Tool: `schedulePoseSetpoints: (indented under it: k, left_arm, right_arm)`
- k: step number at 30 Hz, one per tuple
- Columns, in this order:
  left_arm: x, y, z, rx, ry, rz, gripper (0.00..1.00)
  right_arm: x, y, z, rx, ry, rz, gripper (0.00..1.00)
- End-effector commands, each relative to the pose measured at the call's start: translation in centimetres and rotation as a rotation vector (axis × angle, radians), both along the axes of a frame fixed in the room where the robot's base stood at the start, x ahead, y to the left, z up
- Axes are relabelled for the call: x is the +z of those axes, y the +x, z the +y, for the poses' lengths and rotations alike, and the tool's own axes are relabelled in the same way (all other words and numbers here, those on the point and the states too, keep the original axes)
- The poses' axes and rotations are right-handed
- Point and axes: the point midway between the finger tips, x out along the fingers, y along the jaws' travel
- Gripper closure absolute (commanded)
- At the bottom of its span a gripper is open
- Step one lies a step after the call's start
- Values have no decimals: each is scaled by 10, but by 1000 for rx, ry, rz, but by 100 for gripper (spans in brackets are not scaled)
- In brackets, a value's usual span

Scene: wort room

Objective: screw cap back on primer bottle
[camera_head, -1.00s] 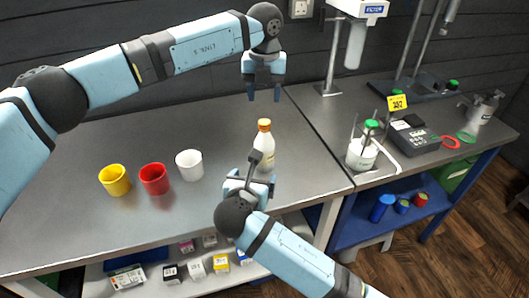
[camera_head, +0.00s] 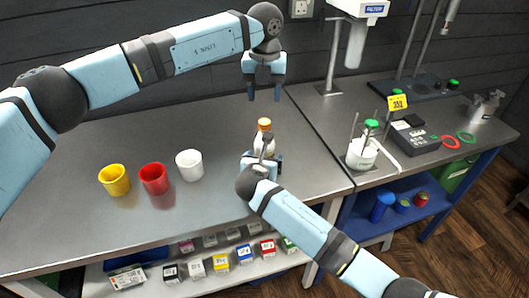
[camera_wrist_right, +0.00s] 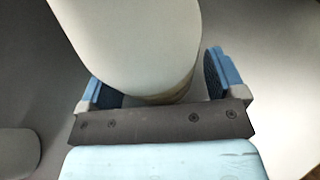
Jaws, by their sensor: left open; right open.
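The primer bottle (camera_head: 264,146) stands upright on the grey bench, a white bottle with an orange cap (camera_head: 264,124) at its top. From the head view I cannot tell how tightly the cap sits. My right gripper (camera_head: 262,160) is at the bottle's near side and hides its lower part. In the right wrist view the open right gripper (camera_wrist_right: 158,85) has one finger on each side of the pale bottle body (camera_wrist_right: 135,40), with a gap at the right finger. My left gripper (camera_head: 265,94) is open and empty, pointing down above and behind the bottle.
Yellow (camera_head: 114,180), red (camera_head: 154,178) and white (camera_head: 189,165) cups stand to the left on the bench. A white beaker with a green-topped item (camera_head: 361,155) stands on the right bench near a grey meter (camera_head: 414,139). The bench's front left is clear.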

Motion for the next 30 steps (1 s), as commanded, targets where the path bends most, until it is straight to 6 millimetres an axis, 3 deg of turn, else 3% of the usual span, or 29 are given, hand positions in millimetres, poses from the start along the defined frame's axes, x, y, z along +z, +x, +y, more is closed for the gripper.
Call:
schedulePoseSetpoints:
  k: [9,11,21,26,30]
  left_arm:
    - [0,0,0,0,0,0,47]
    - [0,0,0,0,0,0,47]
    - [0,0,0,5,0,0,47]
    - [0,0,-1,124,-1,1,47]
    - [-1,-1,-1,356,-1,2,47]
  right_arm:
    - [-1,2,0,1,0,0,11]
    - [-1,2,0,1,0,0,22]
    - [-1,2,-1,0,0,0,100]
    - [-1,2,-1,0,0,0,100]
    - [-1,2,-1,0,0,0,100]
